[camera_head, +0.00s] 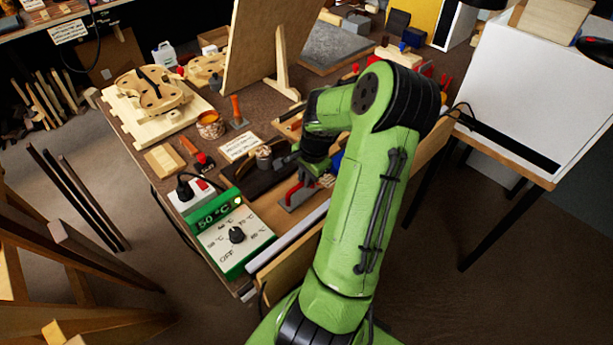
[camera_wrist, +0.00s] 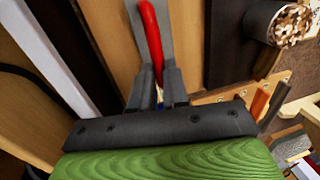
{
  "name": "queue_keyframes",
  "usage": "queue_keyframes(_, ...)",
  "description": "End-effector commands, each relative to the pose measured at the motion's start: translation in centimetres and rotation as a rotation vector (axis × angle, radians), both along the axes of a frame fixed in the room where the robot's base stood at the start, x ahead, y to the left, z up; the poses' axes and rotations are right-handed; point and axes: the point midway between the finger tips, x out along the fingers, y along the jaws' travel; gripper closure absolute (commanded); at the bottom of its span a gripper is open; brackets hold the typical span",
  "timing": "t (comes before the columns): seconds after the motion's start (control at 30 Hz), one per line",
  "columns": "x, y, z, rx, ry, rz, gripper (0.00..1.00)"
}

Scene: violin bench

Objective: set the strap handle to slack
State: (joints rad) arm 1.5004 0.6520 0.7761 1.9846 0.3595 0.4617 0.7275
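The strap handle is a red lever (camera_head: 296,191) on a grey metal strip at the front part of the bench, just left of my arm. In the wrist view the red handle (camera_wrist: 151,32) runs down between the two dark fingers of my gripper (camera_wrist: 158,78). The fingers are close together, with the handle's end filling the narrow gap, so they look shut on it. The grey strip (camera_wrist: 128,12) lies beside the handle. My arm hides part of the gripper in the head view.
A green temperature box (camera_head: 236,237) with a dial stands at the front left corner. A bundle of sticks in a dark holder (camera_wrist: 290,22) is near the gripper. A white sign (camera_head: 239,147) and a violin body (camera_head: 152,90) lie farther back.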

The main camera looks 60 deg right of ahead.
Motion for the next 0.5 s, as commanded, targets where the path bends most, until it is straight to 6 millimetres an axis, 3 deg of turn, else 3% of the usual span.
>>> queue_keyframes(0.07, 0.0, 0.0, 0.0, 0.0, 0.0, 0.0, 1.0)
queue_keyframes(0.37, 0.0, 0.0, 0.0, 0.0, 0.0, 0.0, 1.0)
queue_keyframes(0.5, 1.3, -0.2, 0.1, 0.001, -0.002, 0.004, 1.0)
